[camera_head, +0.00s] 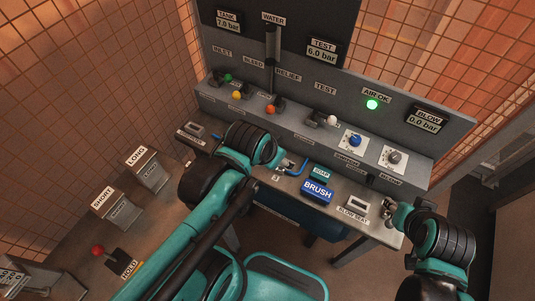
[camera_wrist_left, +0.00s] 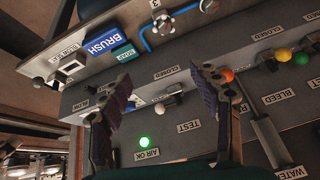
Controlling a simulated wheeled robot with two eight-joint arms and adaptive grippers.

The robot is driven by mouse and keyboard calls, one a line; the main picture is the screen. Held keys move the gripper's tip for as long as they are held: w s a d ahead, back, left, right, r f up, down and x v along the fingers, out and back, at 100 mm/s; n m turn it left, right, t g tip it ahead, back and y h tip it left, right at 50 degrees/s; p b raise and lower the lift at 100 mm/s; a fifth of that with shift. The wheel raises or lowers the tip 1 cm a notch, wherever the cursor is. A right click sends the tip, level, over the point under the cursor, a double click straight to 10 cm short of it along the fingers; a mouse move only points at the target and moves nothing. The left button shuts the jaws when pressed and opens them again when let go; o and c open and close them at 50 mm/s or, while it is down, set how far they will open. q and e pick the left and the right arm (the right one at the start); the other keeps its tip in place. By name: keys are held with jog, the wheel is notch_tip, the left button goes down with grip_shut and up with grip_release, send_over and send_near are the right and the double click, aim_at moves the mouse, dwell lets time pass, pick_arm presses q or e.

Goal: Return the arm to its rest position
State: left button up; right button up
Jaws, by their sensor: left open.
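My left arm (camera_head: 195,225) reaches up from the lower left in the head view, its black wrist over the front of the grey bench. My left gripper (camera_wrist_left: 160,77) is open in the left wrist view, with nothing held between its fingers. The panel face and a white knob (camera_wrist_left: 160,108) show beyond the fingers. In the head view the wrist mostly hides this gripper. My right arm (camera_head: 430,250) is at the lower right, its gripper (camera_head: 396,212) beside the bench's right end; its jaws are too small to read.
The panel carries a green lamp (camera_head: 372,104), a blue knob (camera_head: 355,141), a red-orange knob (camera_head: 270,109) and gauges. A BRUSH block (camera_head: 317,191) and blue hose (camera_head: 297,168) are close to my left wrist. SHORT (camera_head: 117,209) and LONG (camera_head: 149,171) bins and a red-knobbed lever (camera_head: 97,250) stand left.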

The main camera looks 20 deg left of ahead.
pick_arm(q)
jog(key=a+n, duration=0.1)
jog(key=s+a+n+t, duration=0.1)
jog(key=n, duration=0.1)
jog(key=shift+s+r, duration=0.2)
jog(key=shift+r, duration=0.05)
